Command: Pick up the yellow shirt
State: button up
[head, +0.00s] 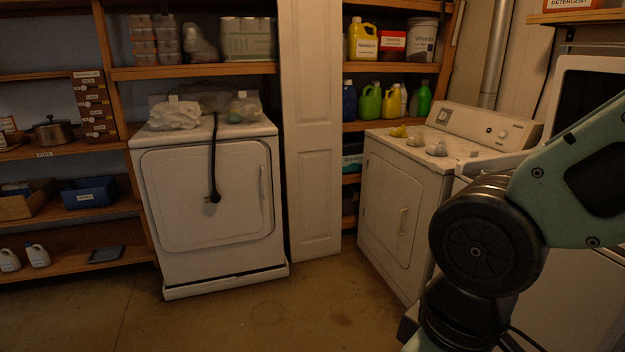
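A small yellow crumpled item (398,131), which may be the yellow shirt, lies on top of the white dryer (402,210) at the right, near its back left corner. It is too small to tell for sure that it is a shirt. My arm shows at the right side of the view, in front of the appliances. My gripper is out of view.
Pale crumpled items (437,149) lie beside the yellow one. Another white dryer (207,200) stands at the left with a white cloth (175,115) and a dark cord (213,160) on it. Shelves line the back wall. The concrete floor (270,318) between is clear.

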aim_at(400, 132)
jog(key=i+j, duration=0.1)
jog(key=i, duration=1.8)
jog(key=i+z, duration=0.5)
jog(key=i+j+z, duration=0.3)
jog(key=z, duration=0.15)
jog(key=i+j+z, duration=0.85)
jog(key=j+z, duration=0.15)
jog(key=i+j+z, duration=0.2)
jog(key=j+z, duration=0.25)
jog(key=j, duration=0.15)
